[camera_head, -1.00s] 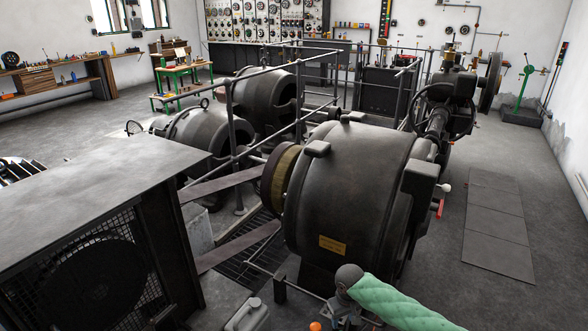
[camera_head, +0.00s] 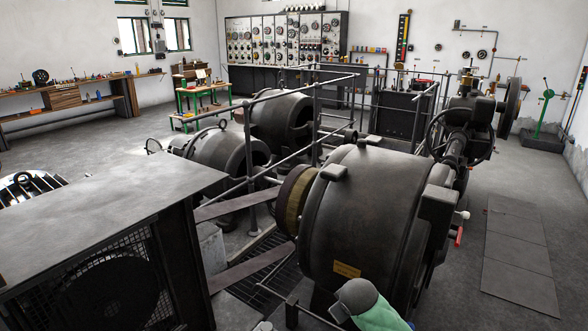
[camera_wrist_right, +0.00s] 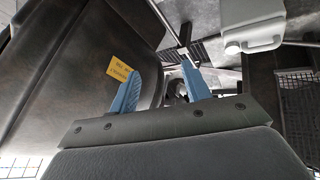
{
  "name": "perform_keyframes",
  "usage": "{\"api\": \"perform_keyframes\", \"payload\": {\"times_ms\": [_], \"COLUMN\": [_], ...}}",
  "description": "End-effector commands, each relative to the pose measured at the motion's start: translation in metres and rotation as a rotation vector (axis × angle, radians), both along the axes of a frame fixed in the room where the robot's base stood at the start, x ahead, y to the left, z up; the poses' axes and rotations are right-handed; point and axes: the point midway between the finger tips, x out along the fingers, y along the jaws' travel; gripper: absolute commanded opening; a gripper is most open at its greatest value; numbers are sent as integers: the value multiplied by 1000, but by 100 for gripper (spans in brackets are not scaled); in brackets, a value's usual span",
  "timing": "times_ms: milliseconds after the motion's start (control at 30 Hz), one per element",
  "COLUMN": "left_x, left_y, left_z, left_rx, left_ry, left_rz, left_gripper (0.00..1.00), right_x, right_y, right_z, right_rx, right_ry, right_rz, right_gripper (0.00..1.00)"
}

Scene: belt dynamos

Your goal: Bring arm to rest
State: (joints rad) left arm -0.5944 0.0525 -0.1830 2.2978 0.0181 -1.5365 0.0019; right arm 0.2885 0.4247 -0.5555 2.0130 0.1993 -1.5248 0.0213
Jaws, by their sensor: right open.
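My right arm (camera_head: 372,302) in its green padded sleeve comes in at the bottom of the head view, in front of the large dark dynamo (camera_head: 362,225). Its gripper is below the frame edge there. In the right wrist view my right gripper (camera_wrist_right: 158,82) shows two blue fingers spread apart with nothing between them. The dynamo's dark casing (camera_wrist_right: 60,90) with its yellow plate (camera_wrist_right: 121,69) lies close to the left finger in that view; I cannot tell whether they touch. My left gripper is in neither view.
A flat-topped metal cabinet (camera_head: 110,200) with a mesh front stands at the left. Railings (camera_head: 316,120) and belts (camera_head: 250,268) run beside the dynamo. A grey canister (camera_wrist_right: 250,22) shows in the wrist view.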

Motion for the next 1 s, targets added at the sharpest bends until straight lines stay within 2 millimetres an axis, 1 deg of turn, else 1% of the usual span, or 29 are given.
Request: {"api": "perform_keyframes", "payload": {"times_ms": [33, 233, 467, 567, 767, 967, 1000], "left_x": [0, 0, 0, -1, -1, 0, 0], "left_y": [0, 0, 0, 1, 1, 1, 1], "left_z": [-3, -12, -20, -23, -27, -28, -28], "left_rx": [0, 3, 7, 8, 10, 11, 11], "left_ry": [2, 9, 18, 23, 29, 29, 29], "left_rz": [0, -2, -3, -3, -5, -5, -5], "left_gripper": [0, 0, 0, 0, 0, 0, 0], "right_x": [-12, -54, -111, -138, -198, -267, -282], "right_y": [3, 0, -10, -15, -21, -23, -23], "right_z": [-2, -12, -39, -54, -90, -135, -144], "right_rx": [19, 77, 136, 159, 202, 231, 233], "right_ry": [-5, -12, 30, 61, 152, 272, 297], "right_rz": [-11, -78, -175, -217, -292, -361, -372], "right_gripper": [48, 48, 48, 48, 48, 48, 48]}}
